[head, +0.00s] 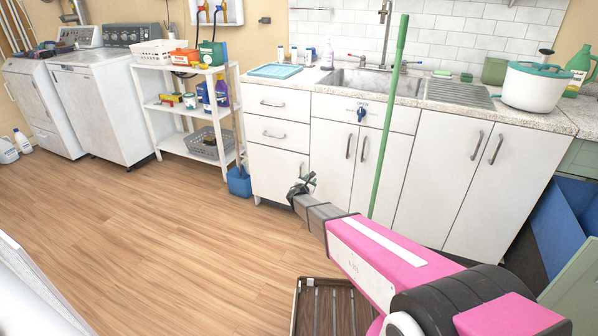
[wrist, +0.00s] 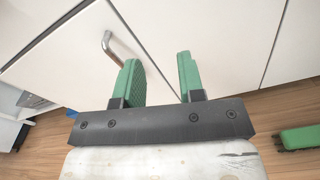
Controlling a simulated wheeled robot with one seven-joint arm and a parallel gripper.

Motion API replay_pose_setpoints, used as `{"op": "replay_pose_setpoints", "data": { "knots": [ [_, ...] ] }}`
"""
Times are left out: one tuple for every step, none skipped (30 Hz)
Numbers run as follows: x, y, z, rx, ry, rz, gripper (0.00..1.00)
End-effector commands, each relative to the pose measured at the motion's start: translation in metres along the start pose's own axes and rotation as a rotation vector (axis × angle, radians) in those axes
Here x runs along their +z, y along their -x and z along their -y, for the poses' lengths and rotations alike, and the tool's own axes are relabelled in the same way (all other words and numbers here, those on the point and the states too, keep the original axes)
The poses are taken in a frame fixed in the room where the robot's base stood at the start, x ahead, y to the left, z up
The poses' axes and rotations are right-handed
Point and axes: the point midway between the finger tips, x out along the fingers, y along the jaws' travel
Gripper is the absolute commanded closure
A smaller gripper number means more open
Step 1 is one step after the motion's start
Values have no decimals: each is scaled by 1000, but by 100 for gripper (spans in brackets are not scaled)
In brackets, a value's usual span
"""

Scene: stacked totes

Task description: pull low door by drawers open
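The low white door (head: 272,172) sits under two drawers (head: 273,118) at the left end of the counter and looks closed. In the wrist view, the door (wrist: 70,65) has a curved metal handle (wrist: 112,45) near its right edge. My gripper (head: 303,183) is low in front of this door's right edge in the head view and covers the handle area. In the wrist view, my gripper's green fingers (wrist: 160,75) are apart with nothing held between them. The handle lies just left of the left finger, its lower end partly behind it. Contact cannot be told.
Double doors (head: 345,150) under the sink adjoin on the right. A green pole (head: 390,110) stands upright before them; a green piece (wrist: 300,137) lies on the floor at right. A white shelf (head: 190,105) and blue bin (head: 239,182) stand left. The wooden floor (head: 150,230) is mostly clear.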

Motion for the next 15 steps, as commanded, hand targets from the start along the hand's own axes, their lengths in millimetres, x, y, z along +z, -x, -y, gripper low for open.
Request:
{"op": "replay_pose_setpoints", "data": {
  "knots": [
    [-17,-4,-23,54,68,8,64],
    [-22,-4,-32,82,106,15,64],
    [-29,-3,-43,115,150,23,64],
    [-34,-2,-50,136,178,28,64],
    [-37,-1,-56,153,201,31,64],
    [-41,0,-61,171,226,36,64],
    [-43,0,-64,181,239,39,64],
    [-44,1,-66,188,249,41,64],
    [-45,0,-68,193,257,43,64],
    [-45,0,-68,195,260,44,64],
    [-45,-1,-69,196,261,44,64],
    [-45,-3,-69,196,261,45,64],
    [-44,-5,-69,195,260,45,64],
    [-44,-7,-70,195,260,45,64],
    [-44,-11,-71,195,259,45,64]
  ]
}}
